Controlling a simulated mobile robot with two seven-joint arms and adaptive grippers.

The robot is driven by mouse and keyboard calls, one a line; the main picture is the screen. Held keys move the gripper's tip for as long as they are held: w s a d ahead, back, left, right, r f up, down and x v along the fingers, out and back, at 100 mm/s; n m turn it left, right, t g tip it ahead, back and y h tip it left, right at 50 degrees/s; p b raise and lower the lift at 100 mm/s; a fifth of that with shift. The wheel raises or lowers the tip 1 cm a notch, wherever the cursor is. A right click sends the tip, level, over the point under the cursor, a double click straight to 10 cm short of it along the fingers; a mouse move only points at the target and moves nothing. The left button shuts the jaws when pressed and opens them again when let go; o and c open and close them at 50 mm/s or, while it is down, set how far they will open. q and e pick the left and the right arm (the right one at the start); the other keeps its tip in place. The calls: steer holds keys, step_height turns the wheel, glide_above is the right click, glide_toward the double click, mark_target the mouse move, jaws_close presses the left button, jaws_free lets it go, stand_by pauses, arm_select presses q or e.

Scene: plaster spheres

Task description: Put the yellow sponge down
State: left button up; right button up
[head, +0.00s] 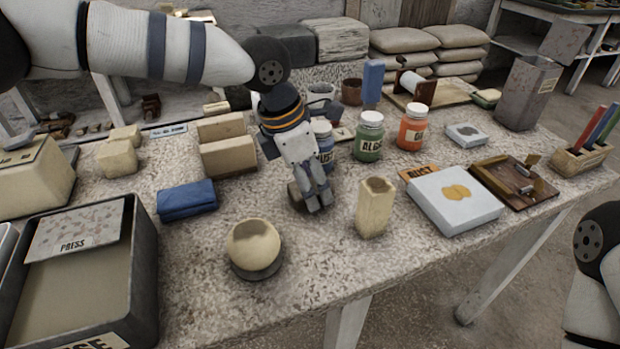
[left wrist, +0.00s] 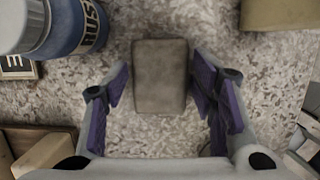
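My left gripper (head: 318,200) points down at the middle of the table. In the left wrist view, the left gripper (left wrist: 160,85) has its purple-padded fingers apart, on both sides of a grey-brown block (left wrist: 160,78). Strips of table show between the block and the pads, most clearly at the left. The block (head: 296,195) is partly hidden by the fingers in the head view. It looks grey-brown rather than yellow, so I cannot tell if it is the sponge. My right gripper is out of view; only part of that arm shows at the right edge.
A blue jar (head: 323,140) stands close behind my left gripper. A beige square vessel (head: 375,207) is to its right, and a plaster sphere (head: 253,244) is front left. A folded blue cloth (head: 187,200) lies left. Bare table shows around the gripper.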

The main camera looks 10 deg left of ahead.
mark_target(292, 191)
arm_select(q)
steer(key=p+v, duration=0.1)
steer(key=v, duration=1.1)
steer(key=shift+r, duration=0.2)
